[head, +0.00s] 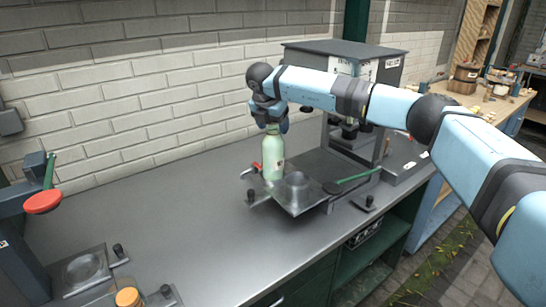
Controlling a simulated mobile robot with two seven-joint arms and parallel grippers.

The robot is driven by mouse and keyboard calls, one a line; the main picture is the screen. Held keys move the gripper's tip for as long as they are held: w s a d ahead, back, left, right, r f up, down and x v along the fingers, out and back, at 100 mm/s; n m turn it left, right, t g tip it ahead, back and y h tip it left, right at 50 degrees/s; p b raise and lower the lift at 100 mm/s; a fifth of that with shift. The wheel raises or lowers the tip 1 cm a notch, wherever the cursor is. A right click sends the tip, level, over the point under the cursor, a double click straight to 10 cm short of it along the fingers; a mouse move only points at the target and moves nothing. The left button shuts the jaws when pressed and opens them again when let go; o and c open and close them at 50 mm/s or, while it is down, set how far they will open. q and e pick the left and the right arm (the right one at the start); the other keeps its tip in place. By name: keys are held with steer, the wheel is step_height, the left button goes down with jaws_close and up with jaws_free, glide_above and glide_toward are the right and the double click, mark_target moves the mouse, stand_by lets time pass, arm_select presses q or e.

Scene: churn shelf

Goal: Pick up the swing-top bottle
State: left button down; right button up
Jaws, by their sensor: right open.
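The swing-top bottle (273,160) is pale green and stands upright on the grey bench, at the left rear edge of a machine's metal base plate. Its top is hidden by my right gripper (271,126), which comes down over the neck from above. The jaws of my right gripper are open, around or just in front of the neck; I cannot tell whether they touch it. My left gripper is not in view.
The machine (300,194) with a green lever stands right beside the bottle. A red clamp handle (257,166) is close to its left side. The middle of the bench (170,220) is clear.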

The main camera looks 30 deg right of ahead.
steer(key=shift+c, duration=0.7)
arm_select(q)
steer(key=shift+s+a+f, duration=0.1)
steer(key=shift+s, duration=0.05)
arm_select(e)
jaws_close()
steer(key=shift+r, duration=0.15)
